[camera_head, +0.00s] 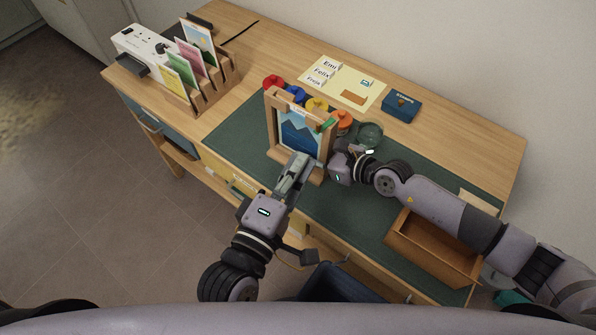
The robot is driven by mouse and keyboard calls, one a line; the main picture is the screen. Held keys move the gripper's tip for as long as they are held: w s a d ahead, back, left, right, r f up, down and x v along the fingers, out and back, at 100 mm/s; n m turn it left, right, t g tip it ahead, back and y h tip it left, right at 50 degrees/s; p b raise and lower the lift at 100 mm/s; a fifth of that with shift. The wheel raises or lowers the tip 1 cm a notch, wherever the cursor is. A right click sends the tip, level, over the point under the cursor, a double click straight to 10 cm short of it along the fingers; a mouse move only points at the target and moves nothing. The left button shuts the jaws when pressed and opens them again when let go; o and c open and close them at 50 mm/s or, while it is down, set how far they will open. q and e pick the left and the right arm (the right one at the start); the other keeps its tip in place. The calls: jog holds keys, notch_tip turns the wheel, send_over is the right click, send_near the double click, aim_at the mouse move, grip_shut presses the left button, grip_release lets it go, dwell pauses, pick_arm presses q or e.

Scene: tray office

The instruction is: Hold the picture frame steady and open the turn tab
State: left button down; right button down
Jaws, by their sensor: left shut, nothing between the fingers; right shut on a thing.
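The picture frame (271,124) is wooden with a blue mountain picture and stands upright on the green mat (233,140). A small green piece (328,124) at its upper right corner looks like the turn tab; I cannot tell its exact angle. My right gripper (338,160) is at the frame's right side and shut on it; its fingertips are mostly hidden. My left gripper (298,165) is shut and empty, in front of the frame's lower part and hiding some of it. I cannot tell whether it touches the frame.
A card holder (205,98) is at the left, a dark blue box (401,107) at the back. A wooden tray (432,246) sits at the front right.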

jog(key=shift+r, duration=0.1)
pick_arm(q)
jog(key=shift+s, duration=0.95)
pick_arm(e)
jog(key=c, duration=1.3)
grip_release()
jog(key=shift+c, duration=0.2)
